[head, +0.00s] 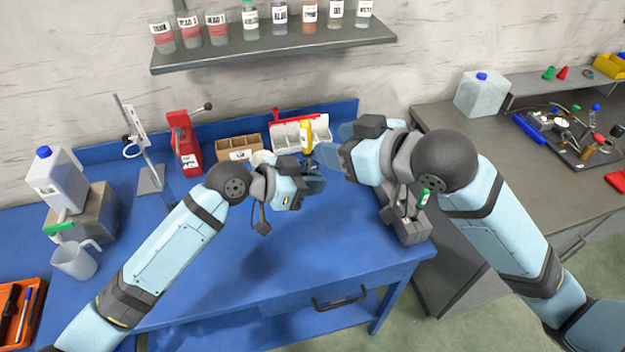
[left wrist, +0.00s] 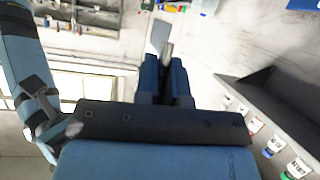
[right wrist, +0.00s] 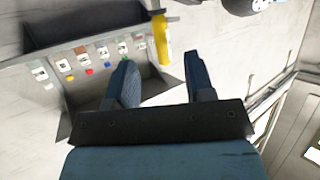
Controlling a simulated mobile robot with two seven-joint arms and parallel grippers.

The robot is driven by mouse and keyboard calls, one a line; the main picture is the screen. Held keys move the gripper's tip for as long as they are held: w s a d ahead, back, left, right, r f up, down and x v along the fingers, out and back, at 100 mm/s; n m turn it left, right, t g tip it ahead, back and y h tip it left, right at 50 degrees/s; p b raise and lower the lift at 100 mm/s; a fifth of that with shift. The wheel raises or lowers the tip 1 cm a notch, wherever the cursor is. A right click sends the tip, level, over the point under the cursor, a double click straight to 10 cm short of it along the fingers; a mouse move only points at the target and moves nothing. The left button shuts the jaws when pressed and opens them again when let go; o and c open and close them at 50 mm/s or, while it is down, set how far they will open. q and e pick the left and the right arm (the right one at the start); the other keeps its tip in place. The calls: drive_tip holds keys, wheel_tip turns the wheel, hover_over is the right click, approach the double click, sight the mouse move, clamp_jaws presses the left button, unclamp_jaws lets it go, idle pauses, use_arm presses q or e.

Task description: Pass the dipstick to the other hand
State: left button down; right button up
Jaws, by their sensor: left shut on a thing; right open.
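The dipstick's yellow handle (head: 307,138) stands roughly upright just above my left gripper (head: 316,180) in the head view. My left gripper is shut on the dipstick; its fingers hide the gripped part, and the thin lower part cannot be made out. In the left wrist view, a pale piece (left wrist: 167,50) shows at the closed fingertips. My right gripper (head: 333,145) is open, close to the right of the handle. In the right wrist view, the yellow handle (right wrist: 162,40) appears ahead of the gap between the open fingers (right wrist: 158,60), apart from both.
Behind the grippers are a cardboard bin (head: 238,148) and a white divided tray (head: 285,134). A red press (head: 184,145) and a stand (head: 150,180) are at left. A grey block with a green-topped item (head: 410,228) sits under my right arm. The front blue bench is clear.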

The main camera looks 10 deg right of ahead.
drive_tip(key=s+d+f+m+t+h, duration=0.1)
drive_tip(key=d+f+m, duration=0.1)
drive_tip(key=f, duration=0.8)
drive_tip(key=s+d+f+m+h, duration=0.1)
drive_tip(key=d+f+m, duration=0.15)
drive_tip(key=f, duration=0.65)
drive_tip(key=s+d+f+h, duration=0.1)
drive_tip(key=s+f, duration=0.5)
drive_tip(key=f, duration=0.3)
drive_tip(key=s+d+f+h, duration=0.2)
drive_tip(key=s+f, duration=0.5)
drive_tip(key=f, duration=0.3)
drive_tip(key=shift+s, duration=0.2)
